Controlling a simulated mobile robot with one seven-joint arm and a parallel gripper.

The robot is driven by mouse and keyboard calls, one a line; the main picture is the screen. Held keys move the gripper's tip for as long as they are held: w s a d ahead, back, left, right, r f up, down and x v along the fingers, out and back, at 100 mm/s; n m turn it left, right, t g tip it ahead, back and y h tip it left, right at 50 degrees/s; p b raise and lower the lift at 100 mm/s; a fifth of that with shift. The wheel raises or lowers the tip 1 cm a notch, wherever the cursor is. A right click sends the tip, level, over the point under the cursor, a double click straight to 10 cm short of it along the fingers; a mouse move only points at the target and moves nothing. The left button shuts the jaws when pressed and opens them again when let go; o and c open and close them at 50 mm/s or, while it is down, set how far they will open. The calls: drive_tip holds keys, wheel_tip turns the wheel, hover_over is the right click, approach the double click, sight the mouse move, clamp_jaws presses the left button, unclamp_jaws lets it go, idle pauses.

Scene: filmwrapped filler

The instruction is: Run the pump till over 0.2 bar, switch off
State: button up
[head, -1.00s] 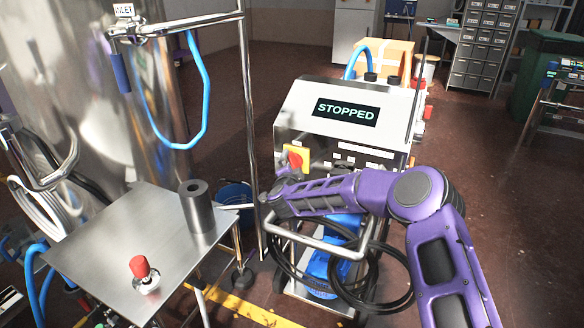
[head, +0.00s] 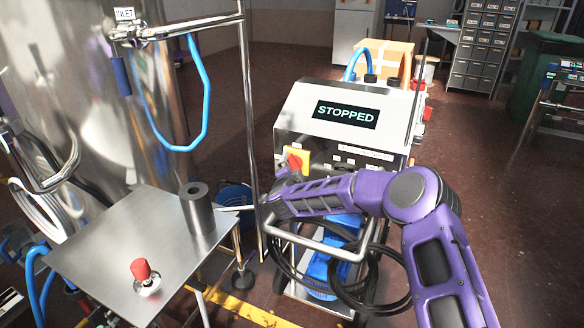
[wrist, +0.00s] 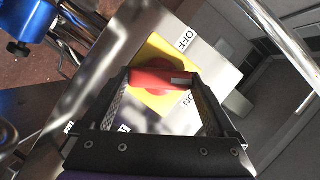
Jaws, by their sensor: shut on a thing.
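The pump unit is a steel cabinet (head: 300,110) whose dark display (head: 346,114) reads STOPPED. On its front is a red rotary switch on a yellow plate (head: 305,153). In the wrist view the red switch handle (wrist: 158,78) sits on the yellow plate (wrist: 152,52), with OFF and ON labels beside it. My gripper (wrist: 164,84) is shut on this handle, one finger at each side. The white mark on the handle lies between the labels, nearer ON. In the head view my wrist hides part of the panel below the switch. No pressure reading is legible.
A steel table (head: 110,240) at the left carries a dark cylinder (head: 197,208) and a red-topped fitting (head: 142,272). A vertical steel pipe (head: 252,110) stands left of the cabinet. Black hose (head: 380,285) hangs below my arm. Open floor lies right.

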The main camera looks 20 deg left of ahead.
drive_tip(key=n+p, duration=0.1)
drive_tip(key=r+n+h+p, duration=0.1)
drive_tip(key=p, duration=0.1)
drive_tip(key=shift+a+g, duration=0.15)
drive_tip(key=shift+g, duration=0.15)
drive_tip(key=n+h+p, duration=0.1)
drive_tip(key=p, duration=0.2)
drive_tip(key=shift+f+n, duration=0.1)
drive_tip(key=shift+n, duration=0.3)
drive_tip(key=shift+a+f+n+g+h+p, duration=0.15)
drive_tip(key=shift+n+g+h+p, duration=0.25)
drive_tip(key=shift+n+h+p, duration=0.6)
drive_tip(key=shift+n+h, duration=0.5)
drive_tip(key=shift+n, duration=0.5)
drive_tip(key=shift+f, duration=0.1)
drive_tip(key=o, duration=1)
drive_tip(key=v, duration=0.7)
drive_tip(key=shift+s, duration=0.25)
